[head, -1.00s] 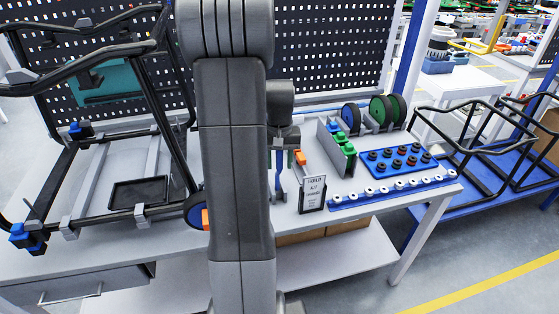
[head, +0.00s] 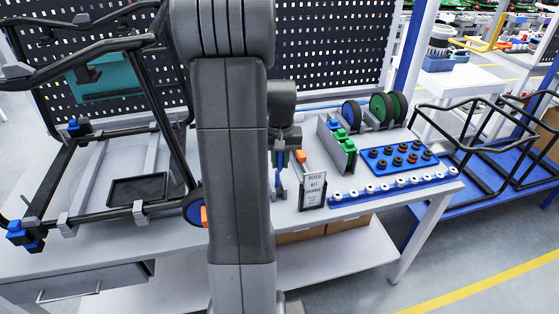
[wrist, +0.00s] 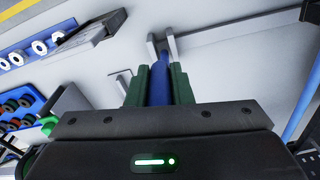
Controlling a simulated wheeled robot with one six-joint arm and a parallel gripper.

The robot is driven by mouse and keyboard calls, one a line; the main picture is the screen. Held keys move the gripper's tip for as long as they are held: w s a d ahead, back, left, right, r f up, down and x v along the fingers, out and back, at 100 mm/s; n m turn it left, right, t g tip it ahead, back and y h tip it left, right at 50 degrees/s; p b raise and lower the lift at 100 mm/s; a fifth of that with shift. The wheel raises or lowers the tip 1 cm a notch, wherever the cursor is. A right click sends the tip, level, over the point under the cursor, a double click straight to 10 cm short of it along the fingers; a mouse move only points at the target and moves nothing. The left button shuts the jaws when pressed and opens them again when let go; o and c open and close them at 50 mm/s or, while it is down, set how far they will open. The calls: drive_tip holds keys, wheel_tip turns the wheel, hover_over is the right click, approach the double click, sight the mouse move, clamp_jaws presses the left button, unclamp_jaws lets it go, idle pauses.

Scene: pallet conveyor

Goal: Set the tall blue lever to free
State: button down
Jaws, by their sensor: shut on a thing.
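The tall blue lever (wrist: 159,85) stands between the two green fingers of my gripper (wrist: 159,82) in the wrist view. The fingers are shut on it and touch it on both sides. Its far end meets a grey forked bracket on the light tabletop. In the head view my gripper (head: 280,159) is partly behind my own arm, and a thin strip of the blue lever (head: 278,179) shows below it. The markings for the lever's positions are not readable in either view.
A card sign (head: 313,190) stands just right of the lever on the bench. A blue tray of dark round parts (head: 398,158) and a blue strip of white rings (head: 395,187) lie further right. A black tube frame (head: 80,215) fills the left side. A perforated board stands behind.

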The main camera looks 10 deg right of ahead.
drive_tip(key=s+f+t+b, duration=0.5)
drive_tip(key=s+t+b, duration=0.2)
drive_tip(key=b, duration=1.1)
drive_tip(key=shift+s+d+f+b, duration=0.2)
drive_tip(key=shift+s+f+b, duration=0.1)
drive_tip(key=shift+s, duration=0.3)
drive_tip(key=shift+t, duration=0.3)
drive_tip(key=c, duration=1.3)
unclamp_jaws()
drive_tip(key=shift+s, duration=0.1)
drive_tip(key=shift+r, duration=0.1)
drive_tip(key=p+v, duration=0.2)
drive_tip(key=v, duration=1.1)
drive_tip(key=shift+s+r, duration=0.25)
drive_tip(key=shift+r, duration=0.05)
drive_tip(key=shift+d+f, duration=0.1)
